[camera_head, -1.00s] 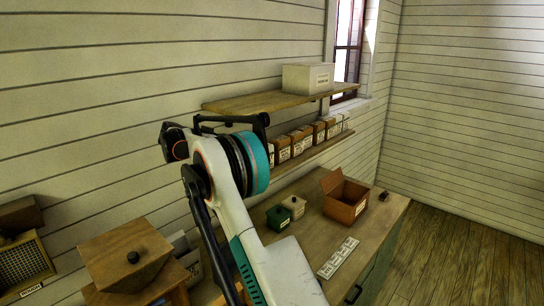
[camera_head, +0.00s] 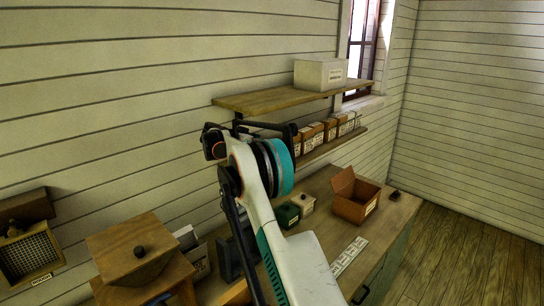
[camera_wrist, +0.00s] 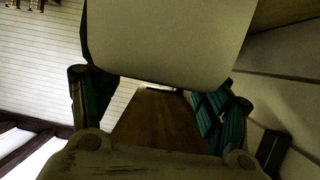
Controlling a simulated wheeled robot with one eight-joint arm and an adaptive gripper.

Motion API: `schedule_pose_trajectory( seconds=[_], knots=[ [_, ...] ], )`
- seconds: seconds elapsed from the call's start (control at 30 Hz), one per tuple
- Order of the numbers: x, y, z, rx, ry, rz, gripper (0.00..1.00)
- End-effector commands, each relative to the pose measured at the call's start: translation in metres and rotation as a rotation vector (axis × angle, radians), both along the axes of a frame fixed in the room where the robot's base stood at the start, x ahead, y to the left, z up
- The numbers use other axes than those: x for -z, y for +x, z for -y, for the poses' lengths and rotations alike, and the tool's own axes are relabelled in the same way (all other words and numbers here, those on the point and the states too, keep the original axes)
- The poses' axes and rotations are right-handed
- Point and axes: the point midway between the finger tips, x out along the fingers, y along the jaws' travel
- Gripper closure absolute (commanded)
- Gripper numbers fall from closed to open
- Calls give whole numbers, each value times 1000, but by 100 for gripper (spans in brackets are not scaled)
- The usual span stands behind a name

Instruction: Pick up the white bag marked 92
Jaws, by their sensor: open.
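A row of small brown and white labelled bags stands on the lower wall shelf (camera_head: 330,146) in the head view. White bags (camera_head: 352,121) show at the row's right end, brown ones (camera_head: 318,131) to their left. The labels are too small to read, so I cannot tell which is marked 92. My arm covers the left end of the row. In the wrist view my gripper (camera_wrist: 158,105) is open, with teal pads on both sides and a wooden surface beyond. A large pale shape (camera_wrist: 170,40) fills the top; I cannot tell what it is.
A white box (camera_head: 320,74) sits on the upper shelf (camera_head: 265,99), directly above the row. The bench below holds an open brown box (camera_head: 356,209), a green box (camera_head: 287,215) and a white label strip (camera_head: 349,256). A wooden lidded box (camera_head: 140,250) stands left.

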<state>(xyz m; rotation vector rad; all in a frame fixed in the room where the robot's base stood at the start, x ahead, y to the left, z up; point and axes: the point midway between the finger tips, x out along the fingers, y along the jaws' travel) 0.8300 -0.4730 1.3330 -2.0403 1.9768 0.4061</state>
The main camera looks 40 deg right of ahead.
Motion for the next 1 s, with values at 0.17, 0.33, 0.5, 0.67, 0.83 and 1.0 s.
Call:
schedule_pose_trajectory(
  seconds=[0.17, 0.33, 0.5, 0.67, 0.83, 1.0],
  knots=[
    [14, -3, 25, 3, 0, 1, 30],
    [18, -2, 35, 0, 0, 1, 30],
    [18, -2, 34, 0, 0, 1, 32],
    [18, -2, 34, 0, 0, 1, 69],
    [18, -2, 34, 0, 0, 1, 100],
    [17, -2, 34, 0, -1, 0, 100]
  ],
)
